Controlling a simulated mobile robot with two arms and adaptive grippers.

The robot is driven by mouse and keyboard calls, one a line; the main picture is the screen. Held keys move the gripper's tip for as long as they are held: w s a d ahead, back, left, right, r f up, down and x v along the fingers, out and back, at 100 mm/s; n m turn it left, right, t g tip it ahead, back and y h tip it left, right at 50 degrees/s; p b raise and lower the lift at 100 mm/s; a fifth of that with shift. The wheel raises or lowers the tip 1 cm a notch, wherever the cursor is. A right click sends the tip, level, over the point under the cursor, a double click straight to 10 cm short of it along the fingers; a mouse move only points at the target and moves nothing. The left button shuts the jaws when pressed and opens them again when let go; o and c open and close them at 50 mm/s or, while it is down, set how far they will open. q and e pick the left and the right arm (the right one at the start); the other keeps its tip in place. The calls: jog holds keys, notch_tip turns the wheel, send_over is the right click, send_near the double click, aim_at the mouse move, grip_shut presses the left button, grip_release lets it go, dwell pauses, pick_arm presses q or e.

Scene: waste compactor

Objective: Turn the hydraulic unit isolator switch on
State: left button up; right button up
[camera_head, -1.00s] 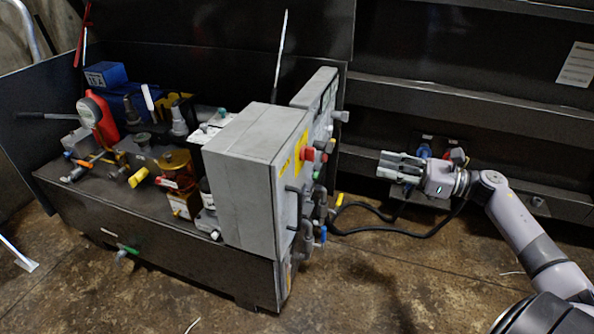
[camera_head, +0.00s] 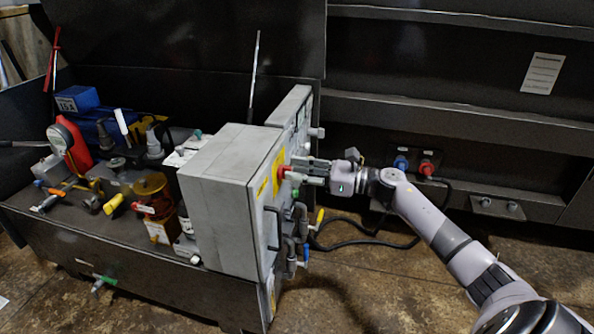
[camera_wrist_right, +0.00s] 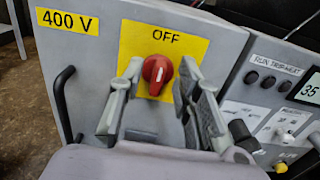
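The isolator switch is a red rotary knob (camera_wrist_right: 157,72) on a yellow plate marked OFF (camera_wrist_right: 165,40), on the side of the grey cabinet (camera_head: 225,195). The knob also shows as a red spot in the head view (camera_head: 283,172). My right gripper (camera_wrist_right: 160,76) is open, with one finger on each side of the knob. A gap shows beside each finger; whether the tips touch the panel cannot be told. My left gripper is in neither view.
A black handle (camera_wrist_right: 62,105) is left of the switch, below a yellow 400 V label (camera_wrist_right: 67,21). A control panel with buttons and a display (camera_wrist_right: 275,85) lies to the right. Hoses and valves (camera_head: 298,235) hang below the gripper. Open floor (camera_head: 370,290) lies at the front right.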

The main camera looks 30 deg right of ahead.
jog(key=shift+w+a, duration=0.2)
jog(key=shift+c, duration=0.5)
grip_shut()
